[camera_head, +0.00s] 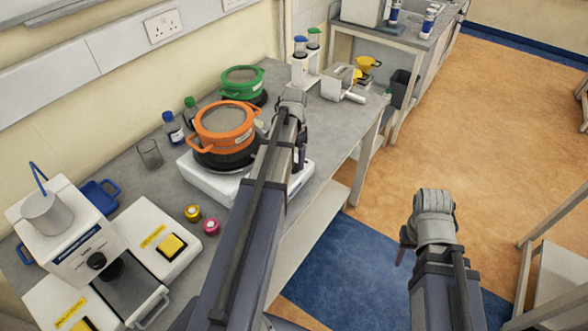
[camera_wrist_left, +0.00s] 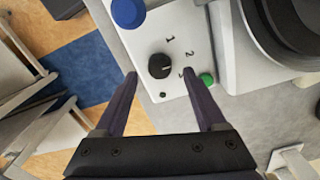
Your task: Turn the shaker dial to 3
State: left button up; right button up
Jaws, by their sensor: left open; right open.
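In the left wrist view the shaker dial (camera_wrist_left: 160,65) is a round black knob with a white line on a white panel (camera_wrist_left: 150,38). The line points roughly right. The numbers 1, 2 and 3 stand right of the dial, and a fingertip partly covers the 3. My left gripper (camera_wrist_left: 160,74) is open, its fingertips on either side of the dial with gaps visible. In the head view my left arm reaches over the white unit (camera_head: 195,172) and hides its dial. My right gripper (camera_head: 405,248) is open and empty over the floor.
An orange pot (camera_head: 223,122) sits near my left arm, with a green pot (camera_head: 242,80) behind.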

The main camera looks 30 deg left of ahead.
aim_at(294, 168)
pick_arm(q)
jog(key=shift+f+b, duration=1)
jog(key=shift+f, duration=0.5)
pick_arm(e)
notch_tip(294, 168, down, 3)
jog(key=shift+r, duration=0.1)
pick_arm(q)
jog(key=shift+c, duration=0.3)
grip_shut()
